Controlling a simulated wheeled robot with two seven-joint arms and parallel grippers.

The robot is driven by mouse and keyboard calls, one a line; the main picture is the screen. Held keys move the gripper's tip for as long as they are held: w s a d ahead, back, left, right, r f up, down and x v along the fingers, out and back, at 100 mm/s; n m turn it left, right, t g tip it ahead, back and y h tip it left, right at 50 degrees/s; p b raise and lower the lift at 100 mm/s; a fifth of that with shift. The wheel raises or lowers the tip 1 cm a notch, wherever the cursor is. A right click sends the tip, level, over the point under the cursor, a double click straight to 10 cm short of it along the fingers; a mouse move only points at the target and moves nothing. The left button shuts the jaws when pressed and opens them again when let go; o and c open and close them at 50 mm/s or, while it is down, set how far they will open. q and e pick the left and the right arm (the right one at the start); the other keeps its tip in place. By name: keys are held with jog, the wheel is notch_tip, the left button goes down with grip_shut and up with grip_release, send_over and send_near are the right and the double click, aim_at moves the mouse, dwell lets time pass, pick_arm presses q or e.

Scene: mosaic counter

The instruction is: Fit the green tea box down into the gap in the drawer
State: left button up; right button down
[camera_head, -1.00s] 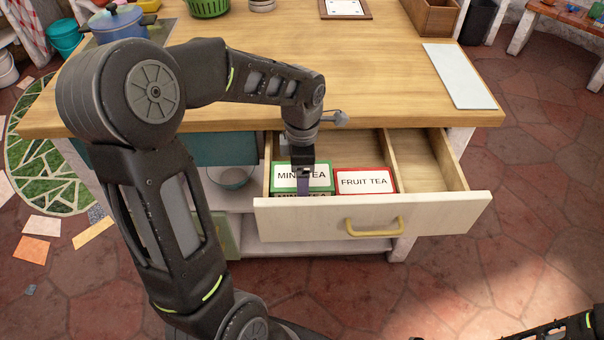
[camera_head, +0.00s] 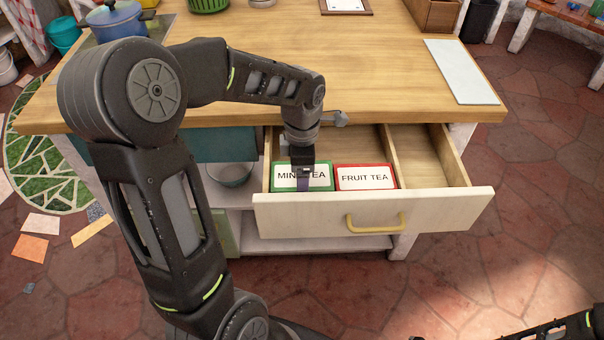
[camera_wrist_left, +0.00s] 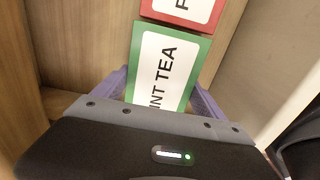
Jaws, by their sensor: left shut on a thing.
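The green tea box (camera_head: 321,178), labelled MINT TEA, sits in the left part of the open drawer (camera_head: 290,218). Its top looks about level with the red FRUIT TEA box (camera_head: 366,178) on its right. My left gripper (camera_head: 304,178) points down and is shut on the green box, partly covering its label. In the left wrist view the green box (camera_wrist_left: 167,66) lies between the two fingers (camera_wrist_left: 160,95), with the red box (camera_wrist_left: 185,10) close beyond it. The green box's lower part is hidden. The right gripper is not in view; only a bit of that arm shows at bottom right.
A divider (camera_head: 389,158) separates the boxes from an empty right compartment (camera_head: 424,165). The drawer front carries a yellow handle (camera_head: 374,222). The wooden counter (camera_head: 370,75) overhangs the drawer's back. A teal bowl (camera_head: 230,174) stands on a shelf left of the drawer.

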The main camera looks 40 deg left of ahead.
pick_arm(q)
jog(key=shift+f+b, duration=0.4)
jog(key=shift+f, duration=0.15)
jog(key=o, duration=1.4)
jog(key=shift+r, duration=0.1)
notch_tip(320, 180, up, 8)
jog(key=shift+f+p, duration=0.2)
jog(key=shift+p, duration=0.1)
